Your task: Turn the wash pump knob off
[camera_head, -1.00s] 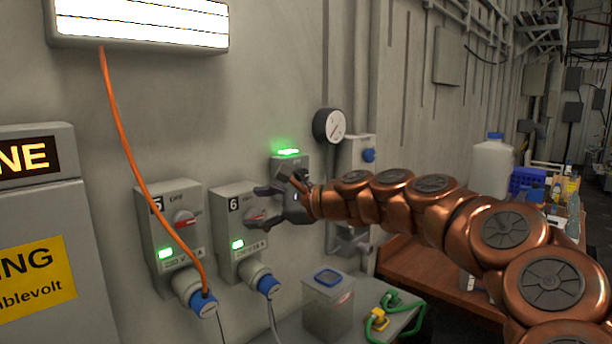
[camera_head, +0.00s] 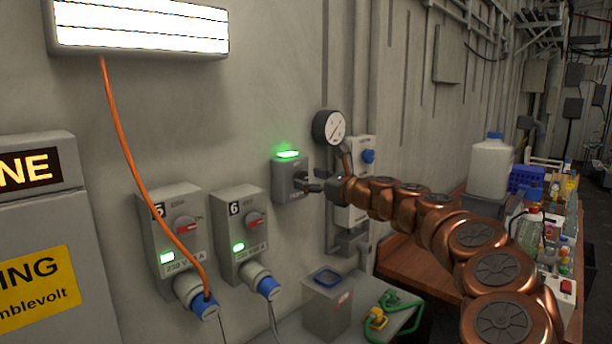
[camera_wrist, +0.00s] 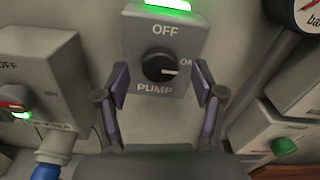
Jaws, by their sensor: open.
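The wash pump box (camera_head: 289,180) is a small grey box on the wall with a lit green lamp (camera_head: 287,154) on top. In the wrist view its black round knob (camera_wrist: 159,68) sits between the words OFF above, ON at right and PUMP below. The knob's white mark points right, toward ON. My gripper (camera_wrist: 162,88) is open, with one finger on each side of the knob and a gap to it on both sides. In the head view my gripper (camera_head: 314,187) is in front of the box and hides the knob.
Left of the pump box are socket boxes 5 (camera_head: 170,205) and 6 (camera_head: 236,205) with red switches and green lights. A gauge (camera_head: 329,127) and a box with a blue knob (camera_head: 368,156) are close at right. A grey canister (camera_head: 327,308) stands below.

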